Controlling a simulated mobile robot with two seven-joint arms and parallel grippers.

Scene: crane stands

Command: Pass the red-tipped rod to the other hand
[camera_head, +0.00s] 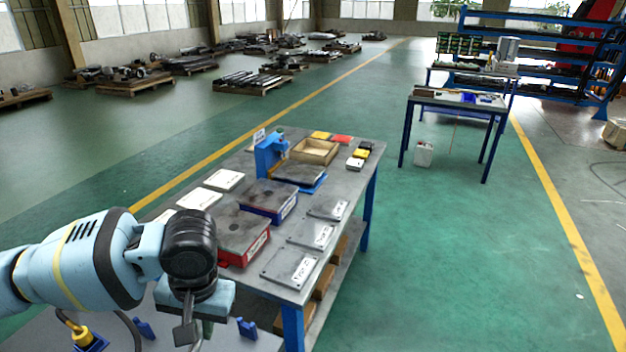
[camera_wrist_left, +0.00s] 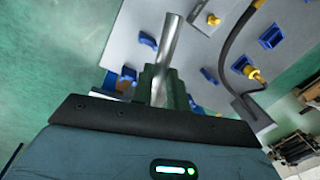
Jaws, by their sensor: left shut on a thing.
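My left gripper (camera_wrist_left: 160,82) is shut on a bare metal rod (camera_wrist_left: 170,40) in the left wrist view. The rod sticks out beyond the dark green fingers, over a grey panel (camera_wrist_left: 205,60). No red tip shows on the visible part, so I cannot tell whether this is the red-tipped rod. In the head view my left gripper (camera_head: 205,325) points down at the lower left, in front of the table, its fingers partly hidden. My right gripper is in neither view.
A grey table (camera_head: 357,165) bears a red-sided block (camera_head: 240,236), a blue-sided block (camera_head: 268,197), metal plates and a wooden box (camera_head: 314,151). Near the gripper, the grey panel has blue holders (camera_wrist_left: 271,37) and a cable with yellow fittings.

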